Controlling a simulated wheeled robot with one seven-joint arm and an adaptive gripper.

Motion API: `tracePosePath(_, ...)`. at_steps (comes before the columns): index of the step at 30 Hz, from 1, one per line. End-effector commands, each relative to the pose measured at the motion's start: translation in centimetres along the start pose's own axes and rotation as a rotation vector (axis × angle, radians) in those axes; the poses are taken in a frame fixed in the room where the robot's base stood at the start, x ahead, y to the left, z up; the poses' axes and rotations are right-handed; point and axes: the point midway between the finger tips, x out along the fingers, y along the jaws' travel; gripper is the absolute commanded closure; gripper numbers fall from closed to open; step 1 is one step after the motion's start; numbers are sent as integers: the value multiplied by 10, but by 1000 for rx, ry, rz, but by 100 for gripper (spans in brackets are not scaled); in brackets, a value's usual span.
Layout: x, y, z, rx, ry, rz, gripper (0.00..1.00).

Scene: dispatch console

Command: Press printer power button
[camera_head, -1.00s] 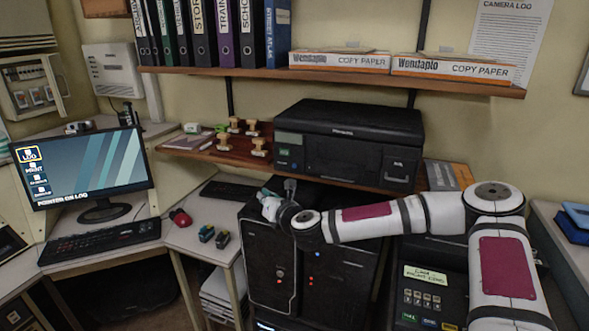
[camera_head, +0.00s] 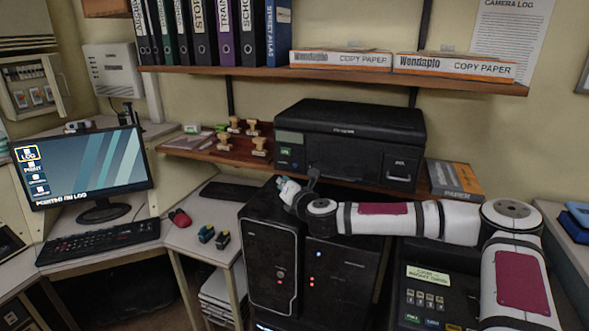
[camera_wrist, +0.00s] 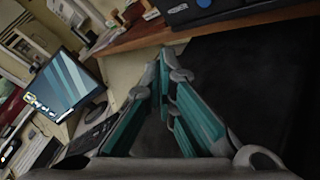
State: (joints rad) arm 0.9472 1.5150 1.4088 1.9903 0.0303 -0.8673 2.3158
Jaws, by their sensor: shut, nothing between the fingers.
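The black printer (camera_head: 350,152) sits on the wooden shelf, in the middle of the head view. A small panel with a green-lit button (camera_head: 285,151) is at the left of its front. In the wrist view, a dark part of the printer (camera_wrist: 205,10) shows at the top edge. My gripper (camera_head: 284,186) is below and in front of the printer's left end, above the black computer towers (camera_head: 270,262), apart from the printer. The wrist view shows its teal fingers (camera_wrist: 163,68) closed together with nothing between them.
The wooden shelf edge (camera_head: 225,157) runs under the printer, with several stamps (camera_head: 258,146) left of it. A paper box (camera_head: 455,181) stands right of the printer. The monitor (camera_head: 83,168) and keyboard (camera_head: 100,242) are at the left.

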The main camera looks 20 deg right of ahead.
Motion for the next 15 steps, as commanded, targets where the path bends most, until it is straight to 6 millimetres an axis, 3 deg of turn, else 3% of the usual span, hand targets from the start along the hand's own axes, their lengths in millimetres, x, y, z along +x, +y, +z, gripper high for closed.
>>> tracePosePath(6, 23, -17, 14, -1, -2, -1, 100)
tracePosePath(15, 41, -30, 28, 0, 0, -1, 100)
